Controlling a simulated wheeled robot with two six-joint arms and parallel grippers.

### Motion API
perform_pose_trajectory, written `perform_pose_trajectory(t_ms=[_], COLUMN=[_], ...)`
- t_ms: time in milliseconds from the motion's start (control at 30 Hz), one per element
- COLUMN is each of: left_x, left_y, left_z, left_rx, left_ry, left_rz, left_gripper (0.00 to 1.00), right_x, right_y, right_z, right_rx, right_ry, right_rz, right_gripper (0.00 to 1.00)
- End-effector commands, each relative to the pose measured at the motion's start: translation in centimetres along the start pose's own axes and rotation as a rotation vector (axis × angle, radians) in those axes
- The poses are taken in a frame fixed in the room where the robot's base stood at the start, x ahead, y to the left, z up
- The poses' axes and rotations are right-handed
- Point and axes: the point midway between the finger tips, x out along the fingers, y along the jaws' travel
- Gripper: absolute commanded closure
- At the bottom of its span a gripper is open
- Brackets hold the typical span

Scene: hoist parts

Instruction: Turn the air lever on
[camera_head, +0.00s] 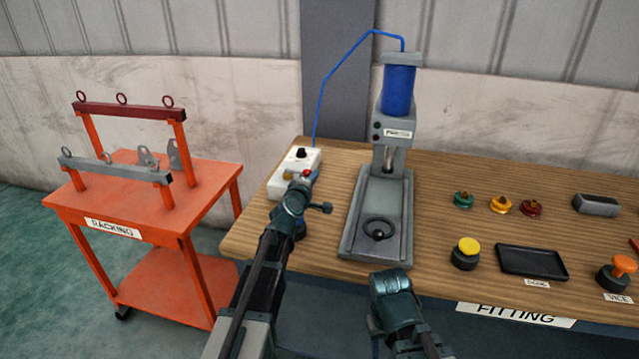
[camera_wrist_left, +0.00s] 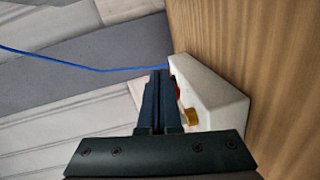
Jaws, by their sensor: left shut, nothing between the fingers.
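The white control box (camera_head: 274,187) stands at the left end of the wooden bench, with a black knob (camera_head: 301,154), a yellow part and a red part (camera_head: 307,173). In the left wrist view, the box (camera_wrist_left: 222,98) is right of the fingers, with its yellow part (camera_wrist_left: 190,116) and red part (camera_wrist_left: 175,88) close beside them. My left gripper (camera_head: 302,181) is at the box, shut and empty (camera_wrist_left: 160,72). Contact is unclear. I cannot tell which part is the air lever or its position. My right gripper (camera_head: 391,283) is at the bench's front edge; its fingers are not clear.
A grey press (camera_head: 378,215) with a blue cylinder (camera_head: 399,90) stands right of the box. A blue hose (camera_head: 331,80) links them. An orange racking cart (camera_head: 150,226) stands left. Coloured fittings (camera_head: 501,205) and a black tray (camera_head: 531,262) lie on the bench's right.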

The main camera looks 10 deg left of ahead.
Motion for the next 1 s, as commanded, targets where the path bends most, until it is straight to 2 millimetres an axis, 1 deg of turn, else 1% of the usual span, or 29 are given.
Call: perform_pose_trajectory(t_ms=[33,167,300,400,600,700,1000], left_x=[-0.9,-3.3,-5.7,-7.0,-8.8,-9.2,-10.0], left_y=[0.2,0.5,0.9,1.1,1.5,1.5,1.7], left_z=[0.1,0.6,2.9,4.3,6.1,6.7,7.5], left_rx=[0.0,0.0,0.003,0.003,0.003,0.002,0.001], left_ry=[0.0,-0.001,-0.005,-0.003,-0.002,-0.002,-0.001], left_rz=[0.0,0.0,0.0,0.001,0.001,0.0,0.001], left_gripper=[1.0,1.0,1.0,1.0,1.0,1.0,1.0], right_x=[-0.2,-0.8,-1.2,-1.5,-1.8,-1.9,-2.0], right_y=[0.0,0.1,0.1,0.1,0.2,0.2,0.2], right_z=[0.0,0.1,0.1,0.1,0.1,0.1,0.1], right_rx=[0.0,0.0,0.0,0.0,0.0,0.0,0.0], right_ry=[0.0,0.0,0.0,0.0,0.0,0.0,0.0], right_rz=[0.0,0.0,0.0,0.0,0.0,0.0,0.0], right_gripper=[0.5,0.5,0.5,0.5,0.5,0.5,0.5])
